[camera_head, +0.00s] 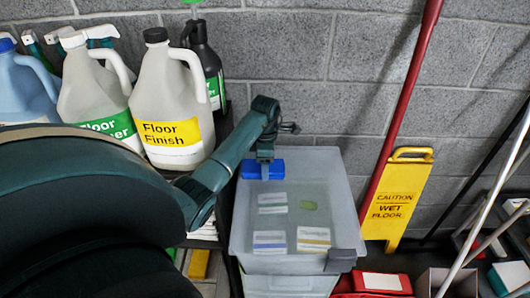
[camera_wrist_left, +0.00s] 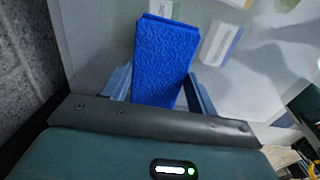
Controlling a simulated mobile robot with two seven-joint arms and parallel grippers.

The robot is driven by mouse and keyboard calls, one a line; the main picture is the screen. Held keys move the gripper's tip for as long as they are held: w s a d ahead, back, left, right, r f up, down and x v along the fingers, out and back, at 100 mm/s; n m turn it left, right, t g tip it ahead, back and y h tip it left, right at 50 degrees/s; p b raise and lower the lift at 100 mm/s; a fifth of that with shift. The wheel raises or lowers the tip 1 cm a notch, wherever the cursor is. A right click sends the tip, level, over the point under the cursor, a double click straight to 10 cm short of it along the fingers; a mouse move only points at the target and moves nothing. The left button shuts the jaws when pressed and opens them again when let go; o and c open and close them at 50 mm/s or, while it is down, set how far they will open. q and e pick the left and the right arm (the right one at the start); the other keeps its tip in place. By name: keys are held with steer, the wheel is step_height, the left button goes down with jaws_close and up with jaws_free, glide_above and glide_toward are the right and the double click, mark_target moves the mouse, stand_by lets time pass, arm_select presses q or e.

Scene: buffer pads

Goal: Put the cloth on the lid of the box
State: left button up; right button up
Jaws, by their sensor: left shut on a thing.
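The blue cloth (camera_head: 262,170) is a folded, textured rectangle at the back left of the box lid in the head view. It also shows in the left wrist view (camera_wrist_left: 165,45). My left gripper (camera_head: 265,156) is shut on the cloth, with one finger on each side of it. The box (camera_head: 335,205) is a pale translucent bin, and labelled items show through its lid. The cloth is over the lid; I cannot tell whether it touches it. My right gripper is not in view.
A Floor Finish jug (camera_head: 172,105), other jugs and a dark bottle (camera_head: 206,65) stand left of the box. A red pole (camera_head: 400,110) and a yellow wet-floor sign (camera_head: 397,200) stand to its right. A grey block wall (camera_head: 290,50) is behind. Most of the lid is clear.

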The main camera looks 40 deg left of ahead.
arm_select(q)
steer(key=shift+f, duration=0.2)
steer(key=o, duration=0.9)
steer(key=shift+o, duration=0.3)
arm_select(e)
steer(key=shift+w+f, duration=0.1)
arm_select(q)
steer(key=shift+r, duration=0.15)
step_height(320, 180, up, 6)
steer(key=p, duration=0.5)
steer(key=shift+r, duration=0.85)
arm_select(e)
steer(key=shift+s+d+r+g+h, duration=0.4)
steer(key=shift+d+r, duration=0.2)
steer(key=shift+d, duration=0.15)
arm_select(q)
steer(key=shift+f, duration=0.1)
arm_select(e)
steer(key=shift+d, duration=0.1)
